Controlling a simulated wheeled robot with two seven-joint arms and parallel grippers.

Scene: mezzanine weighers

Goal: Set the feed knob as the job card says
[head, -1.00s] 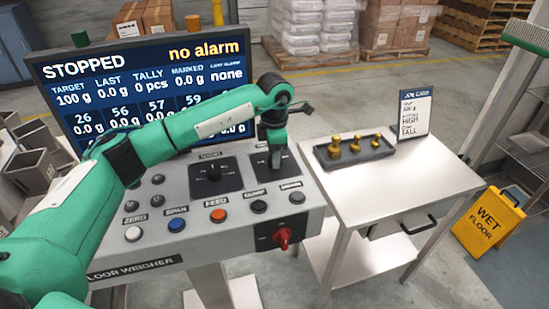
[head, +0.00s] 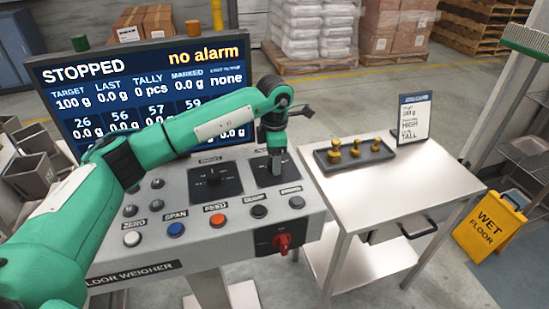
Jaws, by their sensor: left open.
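The weigher's control panel (head: 236,235) has a dark dial knob (head: 213,177) on a black plate at its middle. A second black plate (head: 262,178) lies to its right; its knob and label are hidden by my left gripper. My left gripper (head: 276,170) points down over that plate, with its jaws open. I cannot tell whether the fingers touch the knob. The job card (head: 413,119) stands upright on the side table; its larger words read HIGH and TALL, and the smaller print is hard to read. My right gripper is out of view.
The screen (head: 90,77) behind the panel reads STOPPED and no alarm. Push buttons, including an orange one (head: 217,220), line the panel's front. A red switch (head: 282,242) is below. A dark tray (head: 335,168) with brass weights sits on the steel table (head: 390,188).

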